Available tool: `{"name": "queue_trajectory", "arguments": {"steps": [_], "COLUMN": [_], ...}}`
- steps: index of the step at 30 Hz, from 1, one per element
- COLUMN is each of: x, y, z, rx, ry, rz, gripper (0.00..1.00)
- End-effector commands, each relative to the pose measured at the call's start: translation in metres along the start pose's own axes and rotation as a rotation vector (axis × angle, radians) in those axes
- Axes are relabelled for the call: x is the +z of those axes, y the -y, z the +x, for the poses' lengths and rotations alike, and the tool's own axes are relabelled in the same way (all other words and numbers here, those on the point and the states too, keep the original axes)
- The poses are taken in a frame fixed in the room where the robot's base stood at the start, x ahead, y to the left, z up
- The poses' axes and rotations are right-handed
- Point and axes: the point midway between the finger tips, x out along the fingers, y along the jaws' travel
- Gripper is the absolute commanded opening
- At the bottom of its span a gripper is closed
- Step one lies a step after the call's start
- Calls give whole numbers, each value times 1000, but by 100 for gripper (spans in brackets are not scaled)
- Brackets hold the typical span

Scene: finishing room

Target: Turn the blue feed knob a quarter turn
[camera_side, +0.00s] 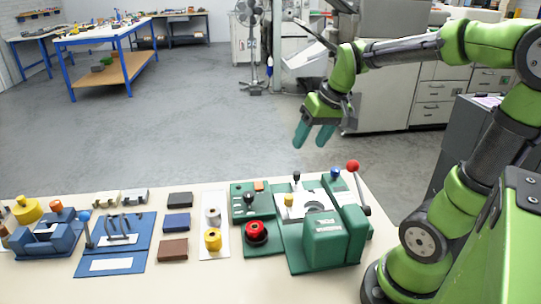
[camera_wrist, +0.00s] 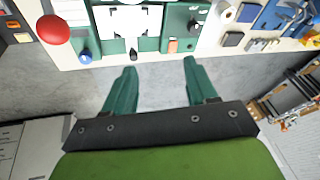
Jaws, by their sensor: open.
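The blue feed knob (camera_side: 334,174) is a small round knob at the far right corner of the green machine (camera_side: 335,240). In the wrist view the blue knob (camera_wrist: 85,57) sits at the upper left, near the table edge and below a red ball. My gripper (camera_side: 313,135) is open and empty, with teal fingers pointing down. It is apart from the knob, above and to its left in the side view. In the wrist view the open gripper (camera_wrist: 160,66) has its fingers over bare floor, right of the knob.
A lever with a red ball (camera_side: 352,166) stands close to the right of the blue knob. A black knob (camera_side: 297,175) and a yellow knob (camera_side: 289,200) are on the same machine. Several blocks, spools and a blue tool (camera_side: 110,265) fill the table to the left.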

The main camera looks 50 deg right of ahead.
Motion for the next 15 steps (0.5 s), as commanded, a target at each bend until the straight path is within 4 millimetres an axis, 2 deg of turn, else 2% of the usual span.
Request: {"name": "queue_trajectory", "arguments": {"steps": [1, 3, 6, 8, 10, 15], "x": [-20, -40, -63, -72, -79, -82], "y": [-27, -62, -114, -138, -151, -150], "z": [6, 11, 15, 14, 9, -4], "rx": [44, 93, 141, 154, 152, 123], "ry": [44, 111, 214, 270, 314, 352], "rz": [-6, -51, -146, -223, -315, -483], "gripper": [57, 57, 57, 57, 57, 57]}}
